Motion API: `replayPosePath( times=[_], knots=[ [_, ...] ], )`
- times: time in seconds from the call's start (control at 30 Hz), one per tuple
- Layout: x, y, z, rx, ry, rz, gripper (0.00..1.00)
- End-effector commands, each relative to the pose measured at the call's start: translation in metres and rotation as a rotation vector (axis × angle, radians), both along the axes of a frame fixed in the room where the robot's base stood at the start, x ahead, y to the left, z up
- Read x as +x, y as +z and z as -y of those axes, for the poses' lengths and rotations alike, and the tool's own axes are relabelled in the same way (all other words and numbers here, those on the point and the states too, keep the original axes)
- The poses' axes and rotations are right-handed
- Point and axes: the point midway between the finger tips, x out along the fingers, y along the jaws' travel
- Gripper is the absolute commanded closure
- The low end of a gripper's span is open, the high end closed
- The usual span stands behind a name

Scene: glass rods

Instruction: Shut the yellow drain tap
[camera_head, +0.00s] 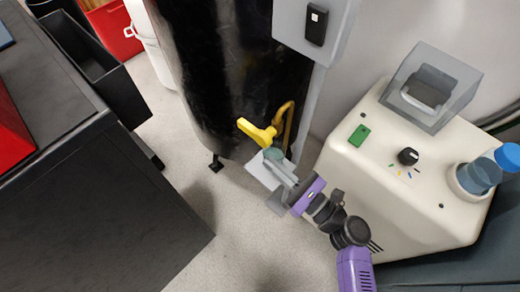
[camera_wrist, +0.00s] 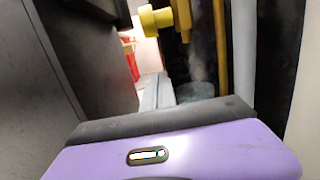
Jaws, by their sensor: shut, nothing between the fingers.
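The yellow drain tap (camera_head: 257,131) sits low on the front of the black tank (camera_head: 215,75). Its lever sticks out up and to the left in the head view. In the wrist view the yellow tap (camera_wrist: 158,18) shows at the top, beyond my fingers. My gripper (camera_head: 272,158) is shut and empty, just below and in front of the tap in the head view. Its fingertips (camera_wrist: 156,88) point toward the tank in the wrist view. I cannot tell whether they touch the tap.
A thin yellow pipe (camera_head: 289,112) runs beside the tap. A cream machine (camera_head: 350,170) with a black knob stands to the right. A dark cabinet (camera_head: 90,215) stands to the left. Speckled floor (camera_head: 245,235) is open between them.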

Motion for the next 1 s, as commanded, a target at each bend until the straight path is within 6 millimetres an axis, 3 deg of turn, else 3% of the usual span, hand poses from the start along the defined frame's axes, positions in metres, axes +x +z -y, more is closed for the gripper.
replayPosePath(
  times=[0.2,0.5,0.67,1.0],
  knots=[
    [-0.015,-0.005,0.020,0.000,-0.001,-0.002,1.00],
    [-0.020,-0.008,0.028,0.047,0.000,0.034,1.00],
    [-0.013,-0.007,0.017,0.047,0.003,0.037,1.00],
    [0.026,0.006,-0.033,0.047,0.004,0.040,1.00]
  ],
)
